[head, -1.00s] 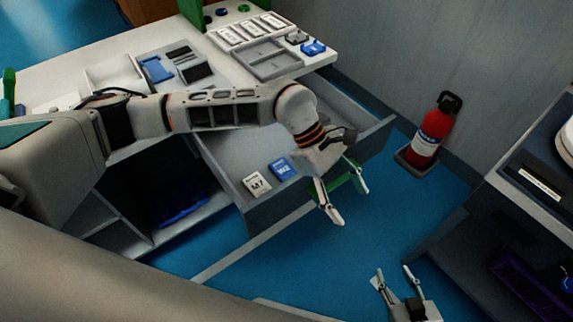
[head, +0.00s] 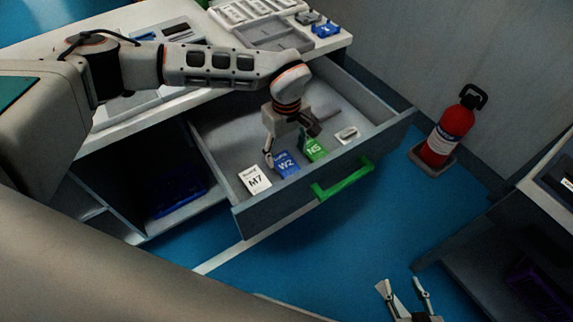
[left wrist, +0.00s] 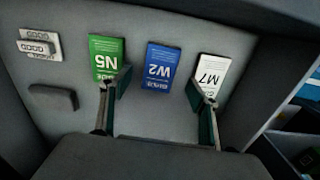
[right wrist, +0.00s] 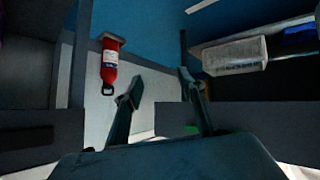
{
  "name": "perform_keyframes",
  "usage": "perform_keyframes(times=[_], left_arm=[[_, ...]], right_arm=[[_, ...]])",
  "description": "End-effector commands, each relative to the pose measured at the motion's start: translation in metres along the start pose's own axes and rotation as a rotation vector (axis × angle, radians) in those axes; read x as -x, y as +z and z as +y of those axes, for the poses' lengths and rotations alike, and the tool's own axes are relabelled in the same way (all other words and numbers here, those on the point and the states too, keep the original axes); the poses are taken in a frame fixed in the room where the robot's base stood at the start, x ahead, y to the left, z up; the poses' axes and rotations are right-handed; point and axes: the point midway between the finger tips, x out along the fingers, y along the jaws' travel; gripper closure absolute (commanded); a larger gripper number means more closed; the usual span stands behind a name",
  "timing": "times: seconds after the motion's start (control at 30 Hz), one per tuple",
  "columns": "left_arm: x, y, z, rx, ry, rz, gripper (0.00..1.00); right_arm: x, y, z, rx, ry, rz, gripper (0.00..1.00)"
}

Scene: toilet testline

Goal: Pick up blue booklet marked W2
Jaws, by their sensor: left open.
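The blue booklet marked W2 (head: 286,164) lies flat in the open drawer (head: 245,217), between a white booklet marked M7 (head: 255,179) and a green booklet marked N5 (head: 315,149). My left gripper (head: 284,160) is inside the drawer space above the booklets, pointing down, open and empty. In the left wrist view the W2 booklet (left wrist: 161,67) lies beyond and between the spread fingertips (left wrist: 162,85). One finger overlaps the N5 booklet (left wrist: 106,56), the other the M7 booklet (left wrist: 211,75). My right gripper (head: 405,285) is open and empty over the floor, far from the drawer.
The drawer has a green handle (head: 342,180) on its front. A small white item (head: 347,134) lies in it at the right. The drawer walls stand close around my left gripper. A fire extinguisher (head: 449,132) stands on the floor at the right.

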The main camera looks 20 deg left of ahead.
Motion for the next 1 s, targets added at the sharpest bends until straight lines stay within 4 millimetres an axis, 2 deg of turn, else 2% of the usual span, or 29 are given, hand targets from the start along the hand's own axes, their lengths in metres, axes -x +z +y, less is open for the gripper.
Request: perform_keyframes(times=[0.2, 0.33, 0.6, 0.77, 1.0], left_arm=[[-0.031, 0.003, -0.001, 0.0, -0.004, -0.006, 0.39], [-0.047, 0.002, -0.001, 0.0, -0.003, -0.005, 0.39], [-0.048, 0.001, 0.0, 0.0, 0.001, -0.001, 0.39], [-0.048, 0.001, 0.0, 0.0, 0.001, -0.002, 0.8], [-0.048, 0.001, 0.0, 0.0, 0.001, -0.002, 0.8]], right_arm=[[-0.002, 0.012, -0.004, 0.001, -0.005, -0.016, 0.6], [-0.003, 0.012, -0.004, 0.001, -0.007, -0.014, 0.6], [-0.003, -0.004, 0.0, 0.006, -0.002, 0.015, 0.6], [-0.004, -0.005, 0.0, 0.007, -0.002, 0.016, 0.6], [-0.005, -0.002, -0.001, 0.006, -0.003, 0.01, 0.6]])
